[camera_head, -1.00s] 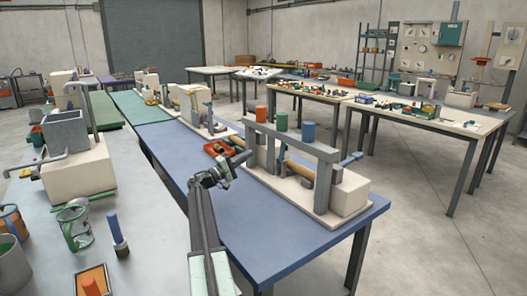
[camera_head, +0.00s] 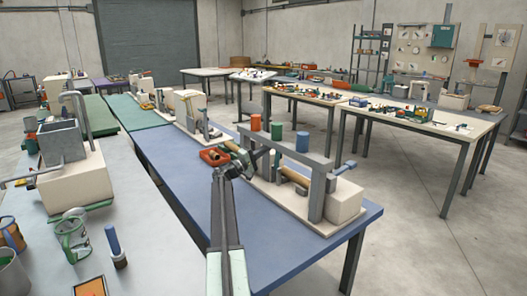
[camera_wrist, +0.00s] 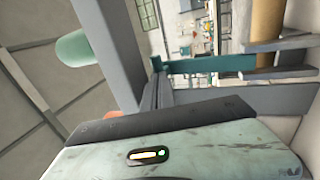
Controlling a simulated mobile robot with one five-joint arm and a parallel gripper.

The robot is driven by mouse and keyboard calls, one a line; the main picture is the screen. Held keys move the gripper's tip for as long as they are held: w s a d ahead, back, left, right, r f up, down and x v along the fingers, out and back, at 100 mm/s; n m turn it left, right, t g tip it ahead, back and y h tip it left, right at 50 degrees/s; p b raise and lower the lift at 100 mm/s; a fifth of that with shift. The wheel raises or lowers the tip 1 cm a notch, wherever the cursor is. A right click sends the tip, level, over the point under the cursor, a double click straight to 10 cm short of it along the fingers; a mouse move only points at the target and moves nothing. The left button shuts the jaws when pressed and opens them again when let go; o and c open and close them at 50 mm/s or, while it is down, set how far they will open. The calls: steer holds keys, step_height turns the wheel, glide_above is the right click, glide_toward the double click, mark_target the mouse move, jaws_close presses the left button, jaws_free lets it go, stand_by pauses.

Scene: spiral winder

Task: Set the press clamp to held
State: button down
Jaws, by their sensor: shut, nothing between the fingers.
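The spiral winder stands on the blue table, with a grey gantry frame (camera_head: 317,185), a white block (camera_head: 345,203) and a tan roller (camera_head: 293,175). A teal bar (camera_wrist: 215,65) lies just beyond my fingertips in the wrist view, beside the tan roller (camera_wrist: 267,30); it may be the press clamp, but I cannot tell its setting. My gripper (camera_head: 264,152) is shut and empty at the left end of the winder, near the frame's left post. In the wrist view my gripper (camera_wrist: 158,78) points towards the teal bar; I cannot tell whether they touch.
A red tray (camera_head: 213,156) lies left of my gripper. A blue handle (camera_head: 346,166) sticks out at the winder's right. The front of the blue table (camera_head: 270,245) is clear.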

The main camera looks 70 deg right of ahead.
steer(key=shift+p+x, duration=0.35)
steer(key=shift+x, duration=0.55)
steer(key=r+b+v, duration=0.2)
steer(key=v, duration=1.2)
steer(key=shift+w+a+b, duration=0.15)
steer(key=shift+a+b, duration=0.1)
steer(key=shift+b, duration=0.05)
steer(key=shift+r, duration=0.15)
